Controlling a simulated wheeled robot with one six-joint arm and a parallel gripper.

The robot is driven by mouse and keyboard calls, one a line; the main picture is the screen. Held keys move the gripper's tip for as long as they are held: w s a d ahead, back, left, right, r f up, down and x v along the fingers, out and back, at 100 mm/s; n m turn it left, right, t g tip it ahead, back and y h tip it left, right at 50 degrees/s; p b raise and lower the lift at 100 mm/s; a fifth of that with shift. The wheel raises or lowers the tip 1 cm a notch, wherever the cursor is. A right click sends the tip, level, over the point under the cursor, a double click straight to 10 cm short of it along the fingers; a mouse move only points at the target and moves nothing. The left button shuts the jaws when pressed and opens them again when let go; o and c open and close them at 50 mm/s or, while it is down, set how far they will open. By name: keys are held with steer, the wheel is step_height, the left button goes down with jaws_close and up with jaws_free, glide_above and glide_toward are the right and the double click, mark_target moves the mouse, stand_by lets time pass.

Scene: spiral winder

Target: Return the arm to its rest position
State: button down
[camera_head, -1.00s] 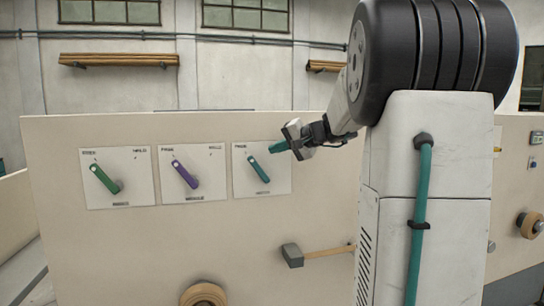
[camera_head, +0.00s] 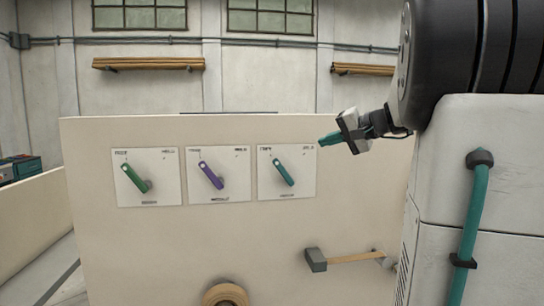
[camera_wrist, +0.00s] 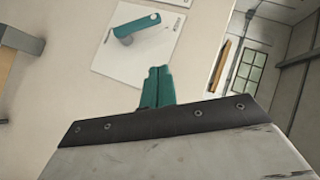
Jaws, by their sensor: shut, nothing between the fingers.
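My gripper (camera_head: 328,139) shows at the right of the head view, its teal fingers shut and empty. It is just up and right of the rightmost switch plate, apart from the teal lever. In the wrist view the shut fingers (camera_wrist: 158,88) point toward the panel. My arm comes in from the right and hides part of the panel (camera_head: 150,260). The teal lever (camera_head: 284,172) also shows in the wrist view (camera_wrist: 136,26). All three levers tilt up to the left.
A purple lever (camera_head: 211,175) and a green lever (camera_head: 135,178) are on plates to the left. A hammer (camera_head: 345,258) hangs on the panel below my gripper, and a tape roll (camera_head: 226,292) is at the bottom. Free room lies in front of the panel's left half.

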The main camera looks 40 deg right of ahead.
steer(key=s+a+f+n+g+y, duration=0.1)
steer(key=s+a+f+g, duration=0.3)
steer(key=a+f, duration=0.4)
steer(key=s+a+f+g, duration=0.4)
steer(key=a+f, duration=0.4)
steer(key=a, duration=0.1)
steer(key=s+a+f+n+g+h, duration=0.2)
steer(key=s+a+n, duration=0.3)
steer(key=a, duration=0.3)
steer(key=s+a+f+n+g+h, duration=0.1)
steer(key=s+a+f+n+g, duration=0.1)
steer(key=s+a+f+n, duration=0.3)
steer(key=s+a, duration=0.3)
steer(key=a, duration=0.1)
steer(key=shift+s+h, duration=0.3)
steer(key=shift+h, duration=0.1)
steer(key=shift+f, duration=0.1)
